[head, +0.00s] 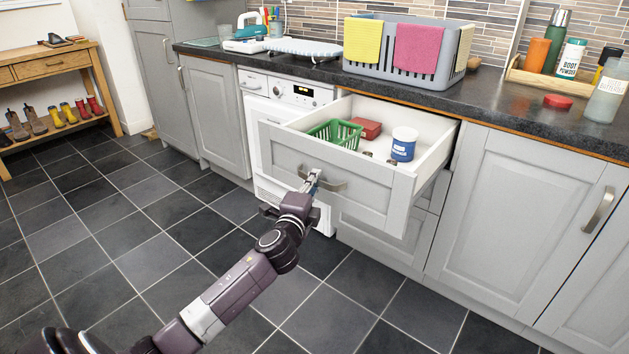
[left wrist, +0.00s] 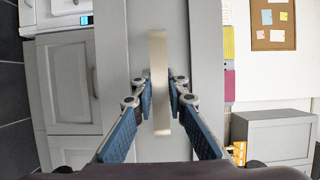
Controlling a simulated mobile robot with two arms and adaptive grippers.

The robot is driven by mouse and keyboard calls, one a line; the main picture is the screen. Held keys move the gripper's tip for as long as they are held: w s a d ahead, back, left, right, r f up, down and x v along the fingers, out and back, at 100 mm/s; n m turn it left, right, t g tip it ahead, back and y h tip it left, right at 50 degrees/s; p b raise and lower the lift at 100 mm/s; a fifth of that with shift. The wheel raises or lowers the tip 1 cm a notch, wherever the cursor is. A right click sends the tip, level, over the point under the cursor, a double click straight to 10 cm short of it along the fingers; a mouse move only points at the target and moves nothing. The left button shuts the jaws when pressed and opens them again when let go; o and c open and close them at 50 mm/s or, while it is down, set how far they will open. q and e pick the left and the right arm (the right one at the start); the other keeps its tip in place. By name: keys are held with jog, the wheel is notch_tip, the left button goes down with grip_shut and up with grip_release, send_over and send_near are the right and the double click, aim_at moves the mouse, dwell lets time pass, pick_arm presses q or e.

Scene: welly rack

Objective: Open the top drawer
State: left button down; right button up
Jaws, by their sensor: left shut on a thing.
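The top drawer (head: 377,197) is grey-fronted with a white inside, and it stands pulled well out from the cabinet in the head view. Its metal bar handle (head: 334,184) is on the drawer front. My left gripper (head: 312,178) is shut on the handle; in the left wrist view its two blue-padded fingers (left wrist: 160,105) lie on either side of the handle (left wrist: 160,60). Inside the drawer are a green basket (head: 335,133), a red box (head: 367,128) and a white and blue tub (head: 403,144). My right gripper is not in view.
Lower drawers (head: 375,242) below are closed. The dark worktop (head: 400,91) above holds a grey rack (head: 406,50) with cloths and a wooden tray (head: 548,80) with bottles. A washing machine (head: 287,95) stands left of the drawer. The tiled floor (head: 150,220) in front is clear.

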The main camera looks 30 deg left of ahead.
pick_arm(q)
jog(key=c, duration=1.9)
grip_release()
jog(key=shift+s, duration=0.1)
jog(key=v, duration=1.1)
jog(key=shift+s+d, duration=0.2)
jog(key=shift+s, duration=0.15)
